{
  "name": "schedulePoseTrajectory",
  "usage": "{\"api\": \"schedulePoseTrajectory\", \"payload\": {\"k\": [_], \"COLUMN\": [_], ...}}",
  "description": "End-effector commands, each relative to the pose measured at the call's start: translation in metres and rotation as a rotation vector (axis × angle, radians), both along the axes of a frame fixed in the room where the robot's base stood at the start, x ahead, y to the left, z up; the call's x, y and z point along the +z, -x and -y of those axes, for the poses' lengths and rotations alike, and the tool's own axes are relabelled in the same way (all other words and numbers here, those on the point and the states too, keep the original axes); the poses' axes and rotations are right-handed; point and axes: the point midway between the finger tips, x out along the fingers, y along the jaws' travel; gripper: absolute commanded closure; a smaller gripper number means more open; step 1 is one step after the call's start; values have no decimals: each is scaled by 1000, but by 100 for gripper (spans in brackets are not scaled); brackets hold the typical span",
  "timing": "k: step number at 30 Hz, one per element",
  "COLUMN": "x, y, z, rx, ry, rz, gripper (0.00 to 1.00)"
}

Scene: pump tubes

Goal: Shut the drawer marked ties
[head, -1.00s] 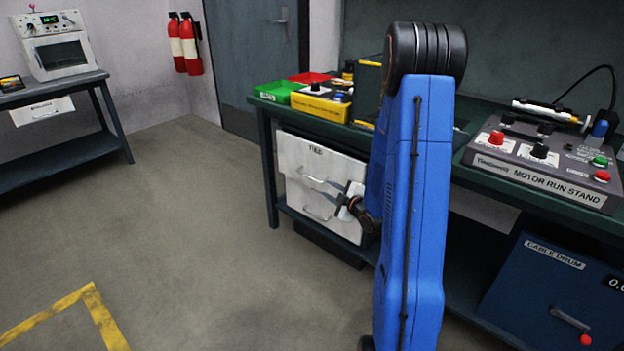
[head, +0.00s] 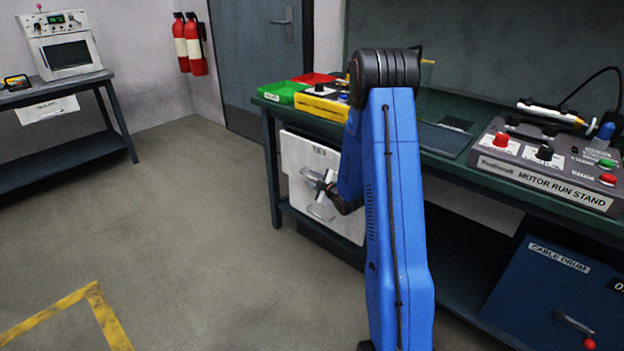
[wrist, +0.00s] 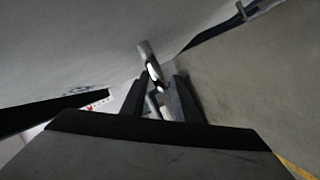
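The white drawer marked TIES (head: 300,157) is the upper front of a white unit under the bench, in the head view. Its pale bar handle (wrist: 150,62) shows in the wrist view, just ahead of and between my fingertips. My gripper (head: 320,184) is at this handle in front of the drawer. In the wrist view my two dark fingers (wrist: 160,92) stand apart, with a gap around the handle's end. I cannot tell whether they touch it. My wrist hides the right part of the drawer front, and how far the drawer stands out is unclear.
A lower handle (head: 320,214) sits below on the same unit. The green bench (head: 440,160) carries bins, a yellow box (head: 322,106) and the motor run stand (head: 545,170). A blue cable drum box (head: 550,300) stands lower right.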

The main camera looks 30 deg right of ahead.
Motion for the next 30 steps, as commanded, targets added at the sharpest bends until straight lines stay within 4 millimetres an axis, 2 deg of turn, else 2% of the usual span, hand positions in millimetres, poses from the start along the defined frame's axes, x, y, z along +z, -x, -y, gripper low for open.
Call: {"api": "schedulePoseTrajectory", "payload": {"k": [11, 12, 15, 23, 30], "x": [-1, -1, -1, -1, -2], "y": [-6, -6, -6, -7, -18], "z": [0, 0, 0, 4, 37], "rx": [0, 0, 0, -1, -4], "ry": [0, 0, 0, 0, 0], "rz": [0, 0, 0, 0, 0], "gripper": [72, 77, 100, 100, 100]}}
